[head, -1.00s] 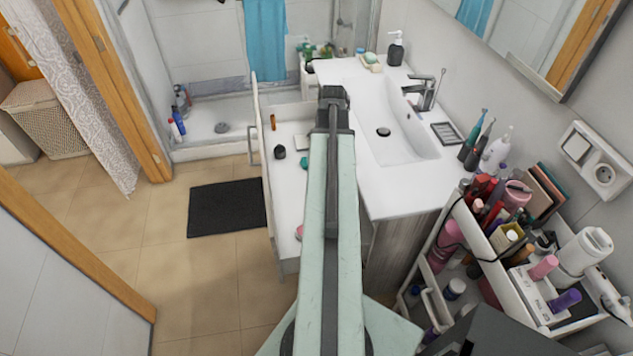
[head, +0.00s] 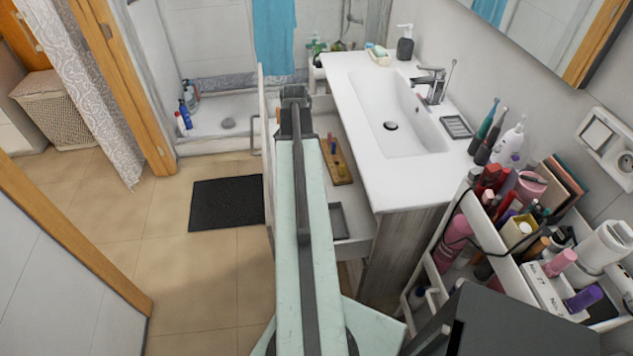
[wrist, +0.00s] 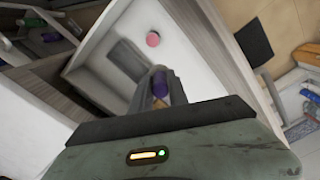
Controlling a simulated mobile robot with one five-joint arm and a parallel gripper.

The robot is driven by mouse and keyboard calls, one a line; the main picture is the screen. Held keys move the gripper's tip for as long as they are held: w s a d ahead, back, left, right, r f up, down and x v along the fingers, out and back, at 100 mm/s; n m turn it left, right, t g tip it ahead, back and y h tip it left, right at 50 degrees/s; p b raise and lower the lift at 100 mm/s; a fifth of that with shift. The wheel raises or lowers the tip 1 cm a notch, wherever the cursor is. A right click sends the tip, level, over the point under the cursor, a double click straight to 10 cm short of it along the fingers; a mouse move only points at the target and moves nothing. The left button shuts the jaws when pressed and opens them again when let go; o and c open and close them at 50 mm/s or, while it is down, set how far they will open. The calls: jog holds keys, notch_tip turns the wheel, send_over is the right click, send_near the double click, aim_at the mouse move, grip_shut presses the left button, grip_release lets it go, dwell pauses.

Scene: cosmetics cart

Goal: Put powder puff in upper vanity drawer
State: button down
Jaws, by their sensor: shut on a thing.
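The open white vanity drawer (head: 358,245) sticks out under the basin; it also shows in the wrist view (wrist: 88,75). My gripper (wrist: 158,72) is over the drawer, shut on a small purple thing (wrist: 161,83). Most of that thing is hidden, and I cannot tell for sure that it is the powder puff. A pink round pad (wrist: 153,39) lies apart from my gripper, on the drawer floor toward one end.
A wooden tray (head: 345,176) with small items and a dark grey tray (head: 337,222) lie in the drawer. The white countertop (head: 400,190) overhangs one side. A crowded cosmetics cart (head: 455,210) stands at the right. A black mat (head: 227,203) lies on open floor at the left.

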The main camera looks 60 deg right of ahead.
jog(key=w+d+f+b, duration=0.1)
jog(key=d+f+b, duration=0.1)
jog(key=f+b, duration=0.7)
jog(key=w+d+f+b, duration=0.2)
jog(key=f+b, duration=0.7)
jog(key=f, duration=0.2)
jog(key=w+d+f+b, duration=0.1)
jog(key=d+f+b, duration=0.1)
jog(key=f+b, duration=0.7)
jog(key=shift+w+d+f, duration=0.15)
jog(key=shift+d+f, duration=0.05)
jog(key=shift+f, duration=0.35)
jog(key=shift+w+d+f, duration=0.15)
jog(key=shift+f, duration=0.35)
jog(key=shift+r, duration=0.25)
jog(key=shift+f, duration=0.2)
jog(key=c, duration=1.3)
grip_release()
jog(key=shift+r, duration=0.1)
notch_tip(320, 180, up, 12)
jog(key=p, duration=1.2)
jog(key=shift+r, duration=0.15)
